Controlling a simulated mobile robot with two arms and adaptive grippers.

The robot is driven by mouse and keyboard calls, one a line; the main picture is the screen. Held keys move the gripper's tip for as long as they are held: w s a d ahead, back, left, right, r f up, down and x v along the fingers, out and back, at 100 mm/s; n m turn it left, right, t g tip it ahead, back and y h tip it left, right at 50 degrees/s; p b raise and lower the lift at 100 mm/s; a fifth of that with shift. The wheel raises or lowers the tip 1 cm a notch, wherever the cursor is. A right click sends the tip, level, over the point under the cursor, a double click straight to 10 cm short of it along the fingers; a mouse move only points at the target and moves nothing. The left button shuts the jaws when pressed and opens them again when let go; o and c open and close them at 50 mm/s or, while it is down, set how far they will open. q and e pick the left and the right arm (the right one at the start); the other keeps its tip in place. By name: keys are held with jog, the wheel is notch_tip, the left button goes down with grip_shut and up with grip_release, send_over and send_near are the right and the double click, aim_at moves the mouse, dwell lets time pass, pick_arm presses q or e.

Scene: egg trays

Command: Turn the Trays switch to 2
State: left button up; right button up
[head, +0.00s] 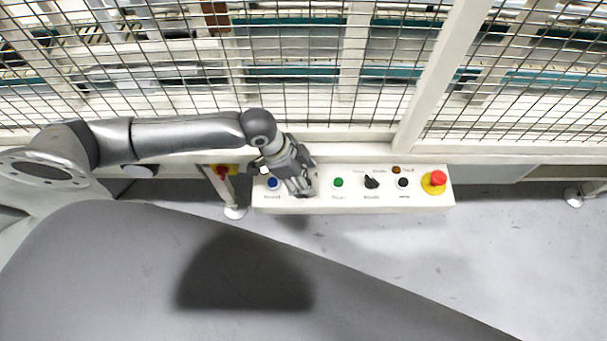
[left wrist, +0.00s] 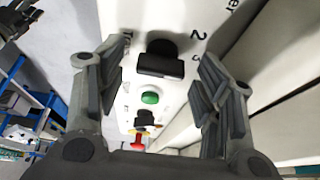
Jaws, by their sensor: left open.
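The Trays switch is a black knob with a raised bar (left wrist: 160,62) on the white control panel (head: 428,205). In the left wrist view the bar lies crosswise, with printed "2" and "3" to its right. I cannot tell which number it points at. My left gripper (head: 303,190) is over the panel between the blue and green buttons, open, with a finger on either side of the switch. Gaps show between the fingers and the bar. In the head view the gripper hides the switch. My right gripper is not in view.
A wire mesh fence (head: 300,70) stands behind.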

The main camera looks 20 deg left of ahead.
pick_arm(q)
jog(key=c, duration=1)
jog(key=shift+r+n+p, duration=0.15)
jog(key=shift+n+p, duration=0.15)
jog(key=shift+p, duration=0.25)
jog(key=n+t+p, duration=0.1)
jog(key=n+p, duration=0.2)
jog(key=p, duration=0.2)
jog(key=n+y+p, duration=0.1)
jog(key=n+p, duration=0.2)
jog(key=p, duration=0.1)
jog(key=shift+s+d+r+t+y+p, duration=0.1)
jog(key=shift+s+d+t+y+p, duration=0.1)
jog(key=shift+t+y+p, duration=0.15)
jog(key=shift+w+f+n+t+y+p, duration=0.1)
jog(key=shift+n+t+y+p, duration=0.1)
jog(key=shift+n+p, duration=0.45)
jog(key=shift+f+n+t+y+p, duration=0.1)
jog(key=shift+n+t+y+p, duration=0.05)
jog(key=shift+n+p, duration=0.45)
jog(key=o, duration=1)
